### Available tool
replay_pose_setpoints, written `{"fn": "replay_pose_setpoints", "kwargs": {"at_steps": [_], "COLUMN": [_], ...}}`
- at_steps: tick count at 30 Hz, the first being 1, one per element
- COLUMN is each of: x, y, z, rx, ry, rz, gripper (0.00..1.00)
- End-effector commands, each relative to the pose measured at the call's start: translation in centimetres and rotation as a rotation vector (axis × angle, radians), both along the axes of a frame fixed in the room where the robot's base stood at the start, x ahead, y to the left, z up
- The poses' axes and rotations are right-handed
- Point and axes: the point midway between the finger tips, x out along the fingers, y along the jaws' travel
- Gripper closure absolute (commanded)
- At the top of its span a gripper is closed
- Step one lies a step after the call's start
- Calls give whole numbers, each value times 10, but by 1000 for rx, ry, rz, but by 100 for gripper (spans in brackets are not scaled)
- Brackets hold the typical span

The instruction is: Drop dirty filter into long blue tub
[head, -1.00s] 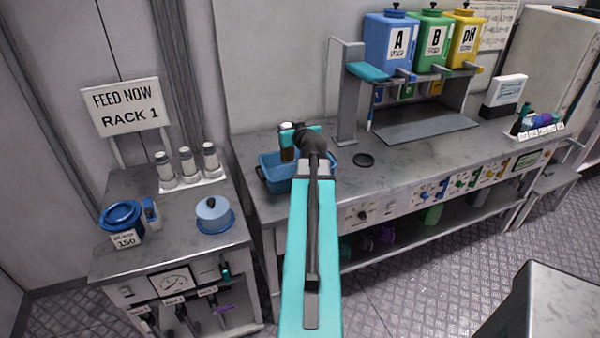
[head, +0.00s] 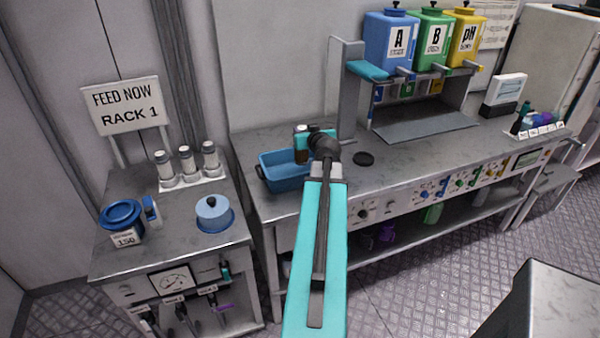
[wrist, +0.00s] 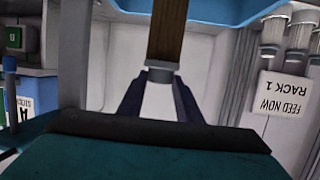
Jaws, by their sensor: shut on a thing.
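The dirty filter, a brown cylinder with a pale end (head: 301,156), is in my gripper (head: 304,138). The long blue tub (head: 268,178) stands on the bench at its left end. In the head view the filter overlaps the tub's right end; its height above the tub is hard to tell. In the wrist view the dark fingers (wrist: 160,92) are shut around the filter's grey end, and the brown filter (wrist: 166,35) reaches toward the blue tub (wrist: 222,12) at the top. My wrist and arm hide part of the tub's right side in the head view.
A black round lid (head: 364,159) lies right of my wrist. A grey post with a teal arm (head: 367,69) stands behind it. Blue, green and yellow tanks (head: 390,40) stand at the back. The left table holds a blue lidded pot (head: 212,215).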

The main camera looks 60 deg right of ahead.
Motion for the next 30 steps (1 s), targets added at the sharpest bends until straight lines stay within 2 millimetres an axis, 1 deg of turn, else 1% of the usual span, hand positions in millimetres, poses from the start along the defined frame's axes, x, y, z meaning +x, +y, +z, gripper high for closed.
{"fn": "replay_pose_setpoints", "kwargs": {"at_steps": [1, 9, 15, 20, 29, 30], "x": [0, 0, 0, 0, 1, 0], "y": [0, 0, 0, 0, 0, 0], "z": [-6, -30, -44, -48, -48, -48], "rx": [1, 1, 1, -1, -1, -1], "ry": [-1, -1, -1, -1, -1, -1], "rz": [0, 0, 0, 0, 0, 0], "gripper": [100, 100, 100, 100, 100, 62]}}
